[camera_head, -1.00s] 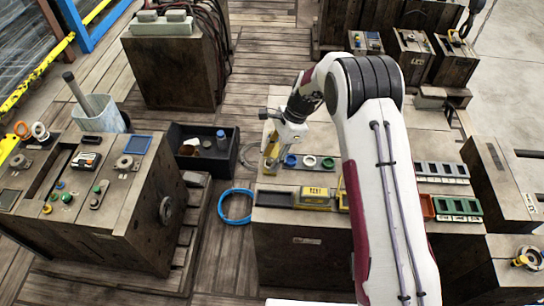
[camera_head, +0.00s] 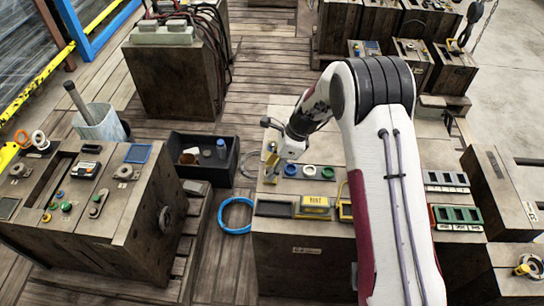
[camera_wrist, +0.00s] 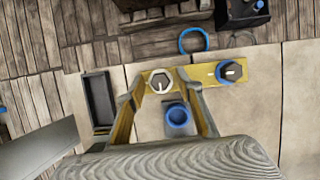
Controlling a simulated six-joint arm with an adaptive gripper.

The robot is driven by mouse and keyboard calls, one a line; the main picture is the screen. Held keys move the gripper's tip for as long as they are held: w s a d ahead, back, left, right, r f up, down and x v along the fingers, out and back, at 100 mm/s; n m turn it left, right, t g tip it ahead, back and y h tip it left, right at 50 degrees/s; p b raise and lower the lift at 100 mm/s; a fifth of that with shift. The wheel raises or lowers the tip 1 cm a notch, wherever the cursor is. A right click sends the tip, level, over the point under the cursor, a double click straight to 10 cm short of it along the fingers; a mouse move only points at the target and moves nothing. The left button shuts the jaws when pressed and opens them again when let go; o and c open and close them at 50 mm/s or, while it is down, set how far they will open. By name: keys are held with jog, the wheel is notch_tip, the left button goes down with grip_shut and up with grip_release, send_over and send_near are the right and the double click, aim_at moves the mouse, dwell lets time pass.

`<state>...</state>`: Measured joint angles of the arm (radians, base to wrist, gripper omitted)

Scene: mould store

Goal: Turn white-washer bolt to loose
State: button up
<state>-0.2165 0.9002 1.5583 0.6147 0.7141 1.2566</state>
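The white-washer bolt (camera_wrist: 161,82) sits on a yellow strip (camera_wrist: 200,74) on the bench top in the wrist view. It has a pale ring and a pointer mark. A second, dark bolt with a blue washer (camera_wrist: 231,71) sits on the strip to its right. My gripper (camera_wrist: 163,79) is open, with its yellow fingers on either side of the white-washer bolt; I cannot tell whether they touch it. In the head view my gripper (camera_head: 272,164) is low over the bench's left side, and the bolts are hidden or too small to make out there.
A blue-rimmed cup (camera_wrist: 178,115) shows between my fingers, nearer the palm. In the head view white (camera_head: 309,170) and green (camera_head: 328,172) rimmed cups stand right of it. A dark recess (camera_head: 274,208) and a yellow block (camera_head: 314,207) lie at the bench front. A blue hoop (camera_head: 235,229) lies on the floor.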

jog(key=shift+r+m+t, duration=0.1)
jog(key=shift+m+t, duration=0.3)
jog(key=shift+m, duration=0.7)
jog(key=d+r+n, duration=0.1)
jog(key=d+n, duration=0.1)
jog(key=d+r+n+h, duration=0.1)
jog(key=d+r, duration=0.1)
jog(key=d+r+n+h, duration=0.1)
jog(key=d+r+n, duration=0.1)
jog(key=d, duration=0.1)
jog(key=shift+r+n+t, duration=0.1)
jog(key=shift+n+t, duration=0.2)
jog(key=shift+s+d+n+h, duration=0.25)
jog(key=shift+d+n+h, duration=0.2)
jog(key=shift+n, duration=0.75)
jog(key=s+a+r+n+t, duration=0.3)
jog(key=a+n, duration=0.4)
jog(key=n, duration=0.6)
jog(key=shift+s+a+r+n+h, duration=0.2)
jog(key=shift+s+r+n+h, duration=0.25)
jog(key=shift+s+r, duration=0.65)
